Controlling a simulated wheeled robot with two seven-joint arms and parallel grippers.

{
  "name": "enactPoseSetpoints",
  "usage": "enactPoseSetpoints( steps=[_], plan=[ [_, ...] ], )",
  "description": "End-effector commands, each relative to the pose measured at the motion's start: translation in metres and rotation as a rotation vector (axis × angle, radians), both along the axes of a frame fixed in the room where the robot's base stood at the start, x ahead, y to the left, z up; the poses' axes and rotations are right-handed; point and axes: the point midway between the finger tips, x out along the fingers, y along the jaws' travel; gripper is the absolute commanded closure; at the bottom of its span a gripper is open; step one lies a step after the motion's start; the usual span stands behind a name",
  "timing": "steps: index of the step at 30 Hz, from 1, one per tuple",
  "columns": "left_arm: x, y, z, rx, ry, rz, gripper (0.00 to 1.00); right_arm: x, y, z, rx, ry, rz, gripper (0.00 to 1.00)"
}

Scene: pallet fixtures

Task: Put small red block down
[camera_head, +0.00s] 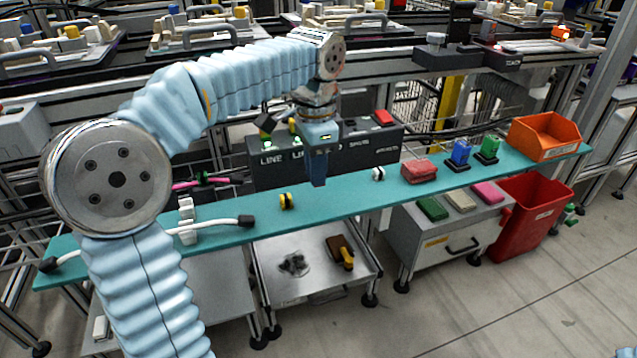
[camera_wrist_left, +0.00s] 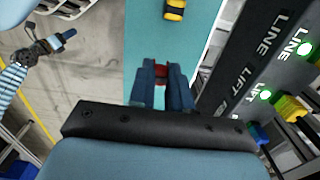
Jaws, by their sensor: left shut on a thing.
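My left gripper (camera_head: 318,180) points down over the teal bench (camera_head: 335,205), near its back edge and in front of the dark control panel. In the left wrist view, its fingers (camera_wrist_left: 162,95) are closed on a small red block (camera_wrist_left: 161,72), and only part of the block shows between them. The block is hidden in the head view. I cannot tell whether it touches the bench. In the left wrist view, what looks like my right gripper (camera_wrist_left: 45,45) is far off at the upper left, over the floor, too small to read.
A yellow and black piece (camera_head: 287,201) and a white and black piece (camera_head: 378,173) flank the gripper on the bench. A larger red object (camera_head: 419,172), blue (camera_head: 460,154) and green (camera_head: 487,149) pieces and an orange bin (camera_head: 545,137) stand right. A white cable (camera_head: 210,226) lies left.

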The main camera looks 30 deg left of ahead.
Motion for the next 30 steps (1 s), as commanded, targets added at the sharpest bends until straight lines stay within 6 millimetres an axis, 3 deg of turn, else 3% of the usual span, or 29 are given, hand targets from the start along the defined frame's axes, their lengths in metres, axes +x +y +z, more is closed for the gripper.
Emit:
enactPoseSetpoints(
  steps=[4, 9, 21, 22, 24, 26, 30],
  plan=[
    [0.008, 0.0, -0.011, 0.0, 0.001, 0.0, 1.0, 0.0, 0.0, -0.001, -0.001, 0.0, -0.001, 0.57],
    [0.009, 0.0, -0.039, 0.0, 0.001, 0.001, 1.0, 0.001, -0.003, -0.008, -0.003, -0.002, -0.004, 0.57],
    [0.008, 0.0, -0.045, 0.0, 0.0, 0.0, 1.0, 0.001, -0.003, -0.01, -0.004, -0.003, -0.006, 0.57],
    [0.009, 0.0, -0.044, -0.001, -0.001, 0.0, 0.77, 0.001, -0.003, -0.009, -0.004, -0.003, -0.006, 0.57],
    [0.009, 0.0, -0.044, -0.001, -0.001, 0.0, 0.67, 0.001, -0.003, -0.009, -0.004, -0.003, -0.006, 0.57],
    [0.009, 0.0, -0.044, -0.001, -0.001, 0.0, 0.57, 0.001, -0.003, -0.009, -0.004, -0.003, -0.006, 0.57],
    [0.008, 0.0, -0.044, 0.0, 0.0, 0.0, 0.56, 0.001, -0.003, -0.009, -0.004, -0.003, -0.006, 0.57]
  ],
)
